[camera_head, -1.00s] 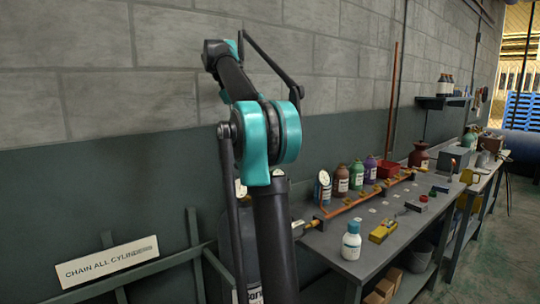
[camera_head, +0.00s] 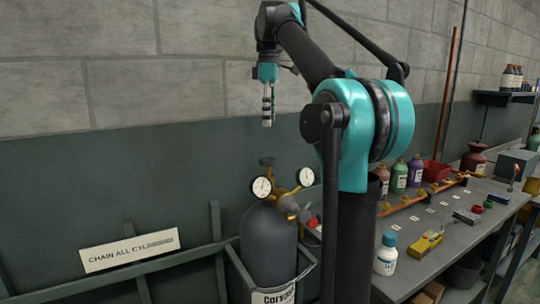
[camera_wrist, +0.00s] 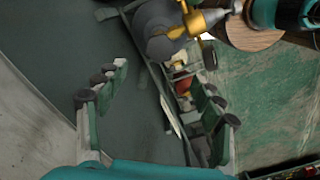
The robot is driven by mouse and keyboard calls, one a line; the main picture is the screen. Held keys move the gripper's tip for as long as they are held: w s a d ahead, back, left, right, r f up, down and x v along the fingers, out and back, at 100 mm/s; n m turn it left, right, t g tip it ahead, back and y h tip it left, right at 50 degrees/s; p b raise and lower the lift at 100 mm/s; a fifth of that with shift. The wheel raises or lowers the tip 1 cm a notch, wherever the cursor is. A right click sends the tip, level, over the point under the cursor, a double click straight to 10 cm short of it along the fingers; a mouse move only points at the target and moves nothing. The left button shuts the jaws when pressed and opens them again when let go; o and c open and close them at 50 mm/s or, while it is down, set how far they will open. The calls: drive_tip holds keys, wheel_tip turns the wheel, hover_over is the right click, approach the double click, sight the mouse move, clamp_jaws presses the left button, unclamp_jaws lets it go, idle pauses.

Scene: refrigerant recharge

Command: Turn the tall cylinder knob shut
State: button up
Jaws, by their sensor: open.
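The tall dark grey cylinder (camera_head: 268,237) stands upright behind a rail in the head view. Its dark knob (camera_head: 267,161) sits on top, above a brass valve with two white gauges (camera_head: 262,187). My gripper (camera_head: 267,122) points down above the knob, apart from it. In the wrist view my gripper (camera_wrist: 162,76) shows two spread fingers with nothing between them. The grey cylinder top (camera_wrist: 155,18) and brass fitting (camera_wrist: 195,20) lie at the upper edge there, beyond the fingers. I cannot clearly tell the knob from the cylinder top in that view.
A green rail with a "CHAIN ALL CYLINDERS" sign (camera_head: 130,250) runs along the left. A workbench (camera_head: 410,270) with a white bottle (camera_head: 387,253), a yellow tool (camera_head: 426,244) and several coloured bottles stands at the right. The wall is close behind the cylinder.

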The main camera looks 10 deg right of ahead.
sight(269, 159)
wheel_tip(269, 159, down, 12)
drive_tip(key=shift+f, duration=0.1)
idle(0.5)
drive_tip(key=c, duration=1.2)
